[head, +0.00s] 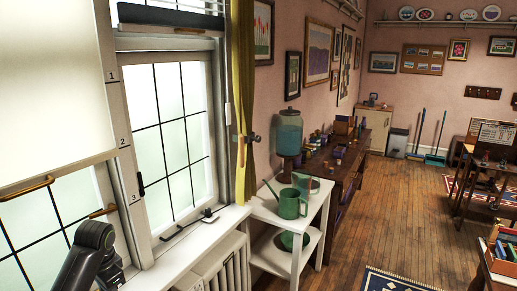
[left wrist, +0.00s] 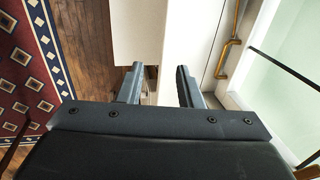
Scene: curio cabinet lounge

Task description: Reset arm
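My left arm (head: 92,258) enters the head view at the lower left, in front of the window. Its gripper fingertips do not show clearly there. In the left wrist view my left gripper (left wrist: 160,84) has its two fingers apart with nothing between them. Beyond the fingers are a white surface and the window frame with a brass handle (left wrist: 226,58). My right gripper is in neither view.
A window (head: 170,130) with a roller blind (head: 50,90) is close on the left. A white sill (head: 190,250) and radiator (head: 215,268) lie below. A white stand (head: 262,212) holds a green watering can (head: 289,204). Open wooden floor (head: 375,220) is ahead.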

